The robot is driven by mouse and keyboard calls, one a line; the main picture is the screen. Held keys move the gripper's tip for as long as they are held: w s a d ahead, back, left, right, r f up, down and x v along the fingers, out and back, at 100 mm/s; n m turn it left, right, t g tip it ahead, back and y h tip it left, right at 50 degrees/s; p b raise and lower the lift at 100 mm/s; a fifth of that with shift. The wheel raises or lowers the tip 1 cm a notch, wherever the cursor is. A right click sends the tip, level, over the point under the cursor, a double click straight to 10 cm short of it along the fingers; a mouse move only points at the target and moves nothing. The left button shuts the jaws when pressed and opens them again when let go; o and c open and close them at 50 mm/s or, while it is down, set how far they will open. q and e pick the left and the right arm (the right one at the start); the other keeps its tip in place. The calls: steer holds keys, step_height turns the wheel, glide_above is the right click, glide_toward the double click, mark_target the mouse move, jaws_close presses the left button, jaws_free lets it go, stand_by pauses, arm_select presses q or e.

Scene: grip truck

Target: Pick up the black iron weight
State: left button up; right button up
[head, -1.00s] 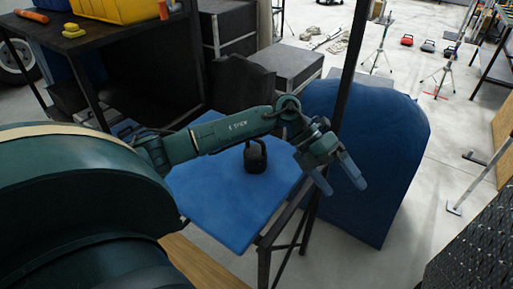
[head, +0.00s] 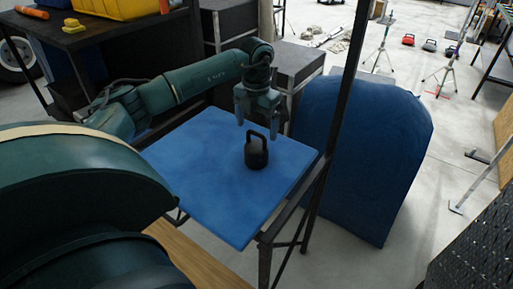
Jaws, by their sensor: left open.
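The black iron weight (head: 256,155), kettlebell-shaped with a loop handle, stands upright on the blue table top (head: 215,195). My left gripper (head: 257,122) is open and points down just above and behind the weight's handle in the picture. Its two fingers show on either side above the handle, and nothing is between them. I cannot tell the exact gap between the fingertips and the handle. My right gripper is not in view.
A dark upright post (head: 345,110) rises at the table's right side. A blue padded piece (head: 365,150) stands right of it. Black cases (head: 285,70) stand behind the table. A dark shelf (head: 100,35) with a yellow bin (head: 125,8) is at upper left.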

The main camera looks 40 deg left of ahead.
mark_target(257, 135)
arm_select(q)
steer(key=shift+f, duration=2.7)
jaws_close()
steer(key=shift+w+r, duration=0.15)
steer(key=shift+r, duration=0.1)
